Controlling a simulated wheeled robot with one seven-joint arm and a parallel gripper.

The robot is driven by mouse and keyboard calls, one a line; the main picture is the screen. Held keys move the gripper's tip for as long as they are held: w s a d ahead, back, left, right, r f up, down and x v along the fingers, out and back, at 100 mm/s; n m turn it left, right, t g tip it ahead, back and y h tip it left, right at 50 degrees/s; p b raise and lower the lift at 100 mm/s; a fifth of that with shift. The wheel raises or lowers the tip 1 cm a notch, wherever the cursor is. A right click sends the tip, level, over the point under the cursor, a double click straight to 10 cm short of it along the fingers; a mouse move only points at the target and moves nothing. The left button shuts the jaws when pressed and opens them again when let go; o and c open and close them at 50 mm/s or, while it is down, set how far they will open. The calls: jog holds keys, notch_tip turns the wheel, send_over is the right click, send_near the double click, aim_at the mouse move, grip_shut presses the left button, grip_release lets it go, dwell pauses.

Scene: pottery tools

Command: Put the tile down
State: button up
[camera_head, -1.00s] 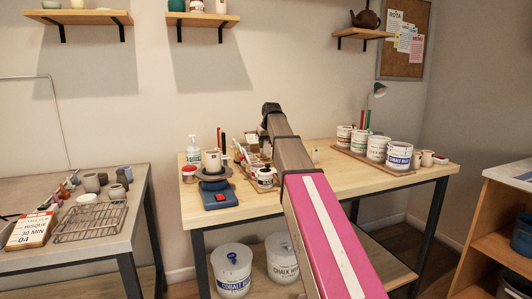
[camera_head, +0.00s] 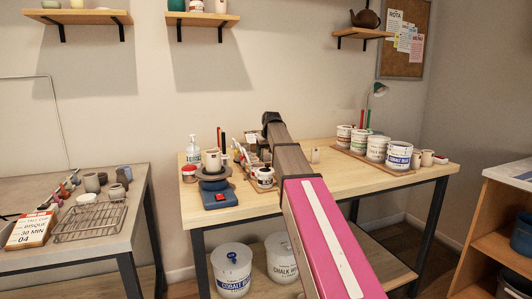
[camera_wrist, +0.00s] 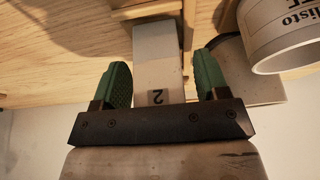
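A pale tile (camera_wrist: 158,75), lighter at one end and marked with an upside-down "2", lies between the two green fingers of my gripper (camera_wrist: 160,82) in the wrist view. The fingers are apart, with a visible gap on the tile's right side and a very narrow one on its left. Wooden tabletop shows beyond the tile. I cannot tell whether the tile rests on a surface. In the head view my gripper is hidden behind my arm.
A white lettered container (camera_wrist: 280,35) is close to my right finger in the wrist view. Several white tubs (camera_head: 377,149) stand at the right. Bare tabletop lies between.

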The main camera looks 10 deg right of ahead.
jog(key=v, duration=1.2)
jog(key=shift+r, duration=0.2)
jog(key=shift+d, duration=0.1)
